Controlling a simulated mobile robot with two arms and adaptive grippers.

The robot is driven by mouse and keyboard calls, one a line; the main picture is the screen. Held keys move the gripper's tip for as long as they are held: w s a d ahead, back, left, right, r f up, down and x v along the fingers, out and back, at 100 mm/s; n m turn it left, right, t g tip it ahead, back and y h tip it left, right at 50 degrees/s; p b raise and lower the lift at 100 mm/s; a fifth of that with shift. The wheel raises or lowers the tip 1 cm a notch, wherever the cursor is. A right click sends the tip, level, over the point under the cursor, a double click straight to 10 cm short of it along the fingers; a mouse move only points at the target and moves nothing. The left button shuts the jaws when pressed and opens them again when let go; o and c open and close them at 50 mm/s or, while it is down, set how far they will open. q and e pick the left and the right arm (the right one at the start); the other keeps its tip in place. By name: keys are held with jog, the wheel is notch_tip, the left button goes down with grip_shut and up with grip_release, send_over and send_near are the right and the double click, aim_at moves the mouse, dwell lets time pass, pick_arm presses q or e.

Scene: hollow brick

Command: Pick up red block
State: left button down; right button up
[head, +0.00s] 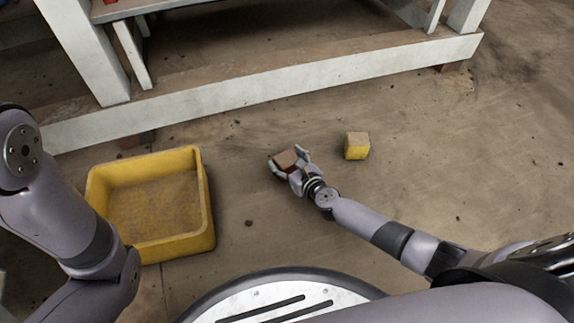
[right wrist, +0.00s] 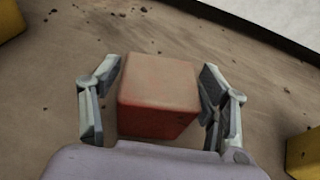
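The red block (right wrist: 158,112) has a worn tan top and red sides. It sits between the two fingers of my right gripper (right wrist: 160,98), and in the head view it also shows (head: 286,158) on or just above the floor. The fingers stand on either side of the block, with a narrow gap at the left finger; the right finger is very near or touching its side.
A yellow open tray (head: 208,205) stands on the floor to the left. A yellow block (head: 356,147) lies right of my right gripper. A white wooden frame (head: 270,90) runs across the back. The floor between tray and gripper is mostly clear.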

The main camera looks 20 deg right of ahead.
jog(key=c, duration=1)
